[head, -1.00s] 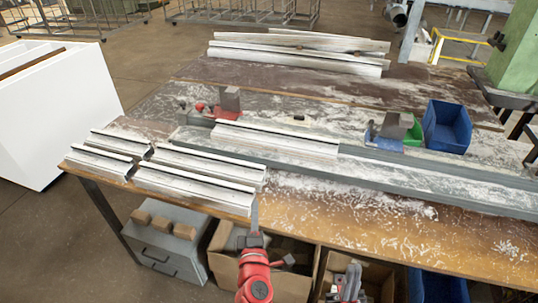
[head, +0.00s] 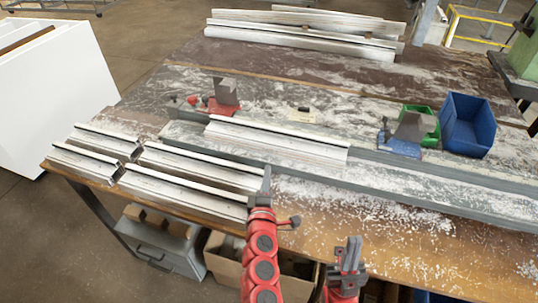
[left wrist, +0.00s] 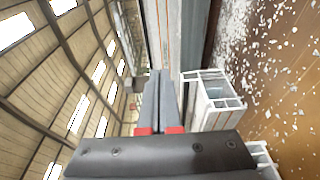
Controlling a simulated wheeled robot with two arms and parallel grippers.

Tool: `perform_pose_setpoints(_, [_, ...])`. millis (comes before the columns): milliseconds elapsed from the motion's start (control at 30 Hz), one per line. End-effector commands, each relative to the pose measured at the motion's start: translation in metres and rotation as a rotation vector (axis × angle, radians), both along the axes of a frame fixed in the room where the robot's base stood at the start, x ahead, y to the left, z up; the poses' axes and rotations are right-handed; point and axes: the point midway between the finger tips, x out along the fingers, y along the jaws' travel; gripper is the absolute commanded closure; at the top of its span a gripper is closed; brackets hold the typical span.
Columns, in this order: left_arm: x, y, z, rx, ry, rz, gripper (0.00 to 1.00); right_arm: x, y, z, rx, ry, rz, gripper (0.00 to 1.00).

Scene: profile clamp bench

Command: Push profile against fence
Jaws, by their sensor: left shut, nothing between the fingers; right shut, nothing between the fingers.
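A long white profile (head: 275,148) lies lengthwise on the grey clamp bed, between a red clamp (head: 224,100) and a blue clamp (head: 402,140). A dark grey rail (head: 440,168), which looks like the fence, runs on to the right from the profile's far side. I cannot tell whether profile and rail touch. My left gripper (head: 266,180) is shut and empty, in front of the profile's near side, beside the loose profiles. In the left wrist view its closed fingers (left wrist: 160,90) are near a hollow white profile end (left wrist: 212,90). My right gripper (head: 350,252) is shut and empty at the table's front edge.
Several loose white profiles (head: 190,190) lie at the table's left front. More long profiles (head: 300,40) lie at the back. A blue bin (head: 467,125) and a green bin (head: 422,112) stand at the right. White chips (head: 380,215) cover the front right surface.

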Motion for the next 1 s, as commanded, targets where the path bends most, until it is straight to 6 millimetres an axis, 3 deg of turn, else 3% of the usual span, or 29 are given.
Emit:
perform_pose_setpoints(200, [0.039, -0.003, 0.002, 0.002, 0.0, -0.002, 1.0, 0.0, 0.0, 0.009, 0.0, 0.0, 0.0, 1.0])
perform_pose_setpoints(400, [0.059, -0.004, 0.002, 0.002, -0.002, -0.001, 1.0, 0.0, 0.0, 0.012, 0.0, 0.0, 0.0, 1.0])
perform_pose_setpoints(1000, [0.067, 0.0, 0.0, 0.001, -0.001, 0.001, 1.0, 0.0, 0.0, 0.011, 0.0, 0.0, 0.0, 1.0])
